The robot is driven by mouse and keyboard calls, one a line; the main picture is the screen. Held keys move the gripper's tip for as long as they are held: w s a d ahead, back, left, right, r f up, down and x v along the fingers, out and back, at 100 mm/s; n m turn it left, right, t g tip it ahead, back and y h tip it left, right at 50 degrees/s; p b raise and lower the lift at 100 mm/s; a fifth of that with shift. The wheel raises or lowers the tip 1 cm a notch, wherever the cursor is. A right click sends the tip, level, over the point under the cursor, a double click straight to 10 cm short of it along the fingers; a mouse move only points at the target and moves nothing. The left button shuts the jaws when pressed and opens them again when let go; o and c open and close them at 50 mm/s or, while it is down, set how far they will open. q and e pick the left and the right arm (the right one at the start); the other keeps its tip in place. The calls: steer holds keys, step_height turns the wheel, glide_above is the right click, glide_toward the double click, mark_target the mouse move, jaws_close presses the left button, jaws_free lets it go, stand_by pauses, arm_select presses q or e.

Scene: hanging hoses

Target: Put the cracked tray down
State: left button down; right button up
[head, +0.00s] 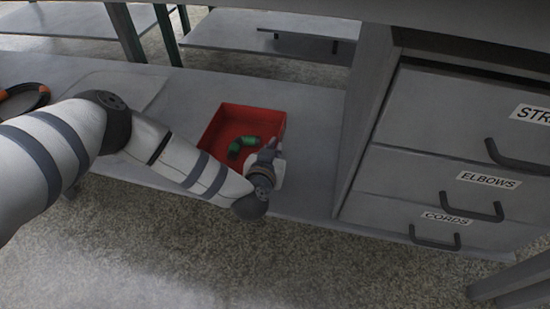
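A red tray (216,131) with raised walls is at the lower shelf, in the middle of the head view. I cannot make out a crack in it. A short curved green piece (243,143) lies inside the tray. My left gripper (270,149) is at the tray's near right side and hides that part of its wall. Its fingers are small and dark against the tray, so I cannot tell whether they grip the wall. I also cannot tell whether the tray rests fully on the shelf. My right gripper is not in view.
The grey lower shelf (312,150) has free room to the right of the tray. A drawer cabinet (400,190) with labelled drawers and protruding handles stands at the right. A dark round object (25,98) with orange parts lies at the far left.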

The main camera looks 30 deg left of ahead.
arm_select(q)
step_height(320, 180, down, 3)
steer(key=shift+s+a+r+b, duration=0.1)
steer(key=shift+b, duration=0.3)
steer(key=shift+r, duration=0.15)
steer(key=c, duration=1.8)
jaws_free()
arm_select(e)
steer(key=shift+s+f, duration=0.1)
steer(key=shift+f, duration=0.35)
arm_select(q)
steer(key=p+v, duration=0.6)
steer(key=v, duration=0.6)
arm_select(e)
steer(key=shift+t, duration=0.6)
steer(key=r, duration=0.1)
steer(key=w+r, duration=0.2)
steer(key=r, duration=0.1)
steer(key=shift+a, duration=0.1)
